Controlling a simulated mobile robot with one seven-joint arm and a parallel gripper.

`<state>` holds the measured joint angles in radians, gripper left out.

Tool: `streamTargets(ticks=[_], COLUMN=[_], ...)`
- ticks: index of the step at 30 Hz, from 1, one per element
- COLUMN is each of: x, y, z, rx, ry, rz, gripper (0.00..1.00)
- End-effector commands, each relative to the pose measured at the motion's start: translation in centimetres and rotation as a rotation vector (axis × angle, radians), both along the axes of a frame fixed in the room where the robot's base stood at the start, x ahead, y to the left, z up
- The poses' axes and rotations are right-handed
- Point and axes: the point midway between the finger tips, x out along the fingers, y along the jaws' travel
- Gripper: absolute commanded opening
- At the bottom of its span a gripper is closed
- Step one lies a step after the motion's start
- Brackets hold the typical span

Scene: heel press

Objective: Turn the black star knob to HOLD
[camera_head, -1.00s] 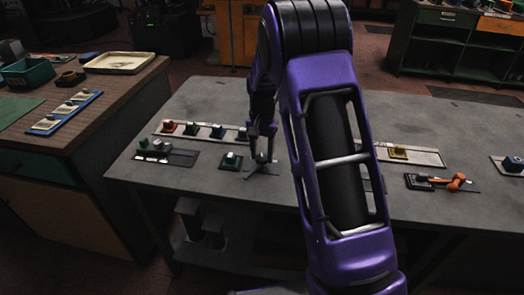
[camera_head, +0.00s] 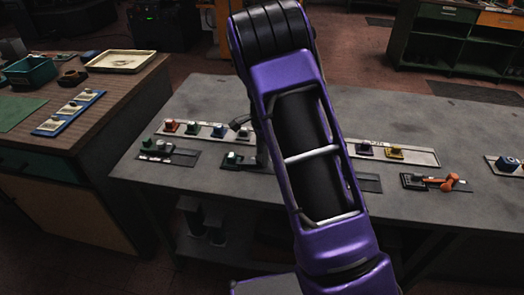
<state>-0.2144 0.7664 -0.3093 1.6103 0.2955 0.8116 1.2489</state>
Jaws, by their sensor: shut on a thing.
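My arm leans across the middle of the bench and covers most of my gripper. Only a narrow dark part of my gripper (camera_head: 261,148) shows at the arm's left edge, low over the bench. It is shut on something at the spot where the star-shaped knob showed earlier. The knob itself is hidden behind my arm now, so its pointer and the HOLD mark cannot be read.
A strip with red, green, blue and other knobs (camera_head: 193,129) lies behind left. A dark panel (camera_head: 168,153) lies in front of it. The bench's (camera_head: 400,115) back right is clear.

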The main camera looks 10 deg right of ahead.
Motion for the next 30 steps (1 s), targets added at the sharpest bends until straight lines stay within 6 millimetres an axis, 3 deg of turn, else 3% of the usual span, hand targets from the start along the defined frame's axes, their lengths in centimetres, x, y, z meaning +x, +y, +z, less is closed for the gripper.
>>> streamTargets(ticks=[9,27,28,30], x=[0.08,0.09,0.09,0.08], y=[-0.02,-0.04,-0.04,-0.04], z=[0.15,0.09,0.09,0.08], rx=[-0.001,-0.001,-0.001,-0.001], ry=[-0.003,-0.003,-0.003,-0.003], rz=[-0.141,-0.177,-0.177,-0.177], gripper=[0.0,0.0,0.54,0.67])
